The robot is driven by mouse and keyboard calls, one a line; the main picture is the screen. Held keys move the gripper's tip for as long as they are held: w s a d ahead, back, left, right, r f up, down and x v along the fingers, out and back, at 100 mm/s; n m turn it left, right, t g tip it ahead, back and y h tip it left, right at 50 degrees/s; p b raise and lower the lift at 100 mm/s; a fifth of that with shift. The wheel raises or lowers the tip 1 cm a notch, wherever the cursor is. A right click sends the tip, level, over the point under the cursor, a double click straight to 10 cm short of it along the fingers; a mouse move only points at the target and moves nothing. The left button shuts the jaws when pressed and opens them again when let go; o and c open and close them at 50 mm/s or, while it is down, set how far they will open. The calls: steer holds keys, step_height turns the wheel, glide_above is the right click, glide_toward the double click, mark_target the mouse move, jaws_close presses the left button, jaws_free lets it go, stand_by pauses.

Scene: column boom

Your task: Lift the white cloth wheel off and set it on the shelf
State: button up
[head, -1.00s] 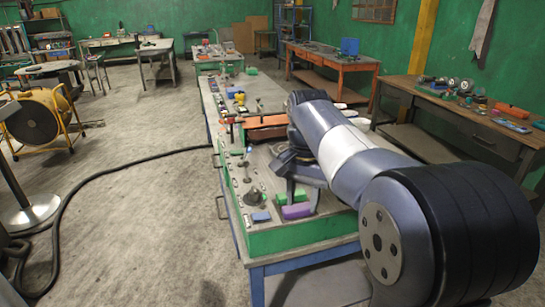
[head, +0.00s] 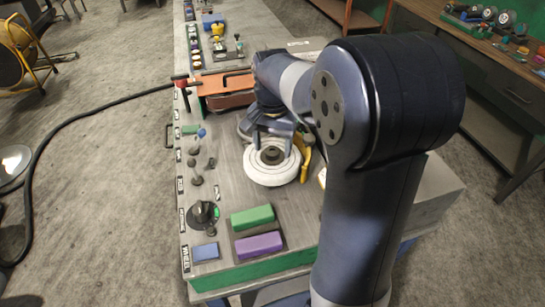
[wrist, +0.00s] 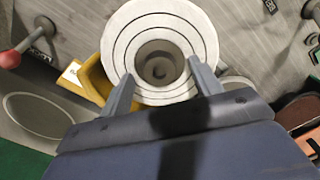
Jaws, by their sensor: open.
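The white cloth wheel (head: 257,172) is a round, ringed disc with a dark hub at its centre, on the bench just below my gripper (head: 275,141). In the wrist view, the wheel (wrist: 127,42) faces the camera, with the hub recessed in its middle. My gripper (wrist: 160,70) is open there, its two fingers apart over the near half of the wheel, either side of the hub. Nothing is held. Whether the fingertips touch the cloth cannot be told. I cannot make out which surface is the shelf.
A yellow part (head: 305,158) sits close at the wheel's right. Green (head: 252,217) and purple (head: 259,245) blocks lie at the bench's front, beside a black dial (head: 203,214). An orange-brown belt unit (head: 226,88) lies behind. A wooden bench (head: 482,60) stands across the aisle at right.

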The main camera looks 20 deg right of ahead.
steer(key=shift+f, duration=0.3)
steer(key=shift+s, duration=0.1)
steer(key=shift+c, duration=0.4)
steer(key=c, duration=1.1)
steer(key=shift+r, duration=0.1)
steer(key=shift+c, duration=0.2)
